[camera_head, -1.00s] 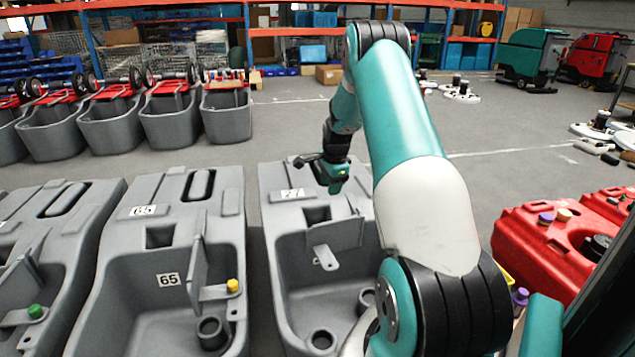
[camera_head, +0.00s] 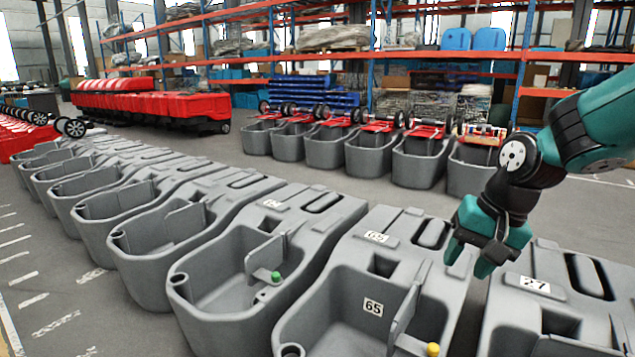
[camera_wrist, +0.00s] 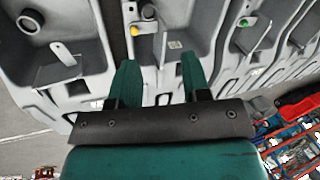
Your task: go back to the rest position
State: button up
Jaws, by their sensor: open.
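My gripper (camera_head: 470,262) is open and empty at the right of the head view, above the grey tanks. Its two green fingers also show in the wrist view (camera_wrist: 160,80), apart with nothing between them. Below it in the head view are the grey tank marked 65 (camera_head: 330,330), with a yellow cap (camera_head: 433,349), and the grey tank marked 27 (camera_head: 515,272) to its right, cut off by the frame edge. The yellow cap also shows in the wrist view (camera_wrist: 135,31).
A long row of grey tanks (camera_head: 200,262) runs to the left, one with a green cap (camera_head: 276,276). A second row of grey bins (camera_head: 372,157) stands behind. Red machines (camera_head: 150,110) and racks (camera_head: 400,57) are at the back. The floor aisle (camera_head: 215,150) between the rows is clear.

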jog(key=s+a+r+n+g+y, duration=0.1)
jog(key=s+a+n, duration=0.5)
jog(key=s, duration=0.4)
jog(key=s+a+r+n+g, duration=0.1)
jog(key=s+a+r+n, duration=0.1)
jog(key=s+a+n, duration=0.65)
notch_tip(320, 180, up, 25)
jog(key=s+d+m+p, duration=0.1)
jog(key=d+m+p, duration=0.1)
jog(key=p, duration=2.3)
jog(key=shift+m, duration=0.35)
jog(key=shift+s+f, duration=0.1)
jog(key=shift+d, duration=0.1)
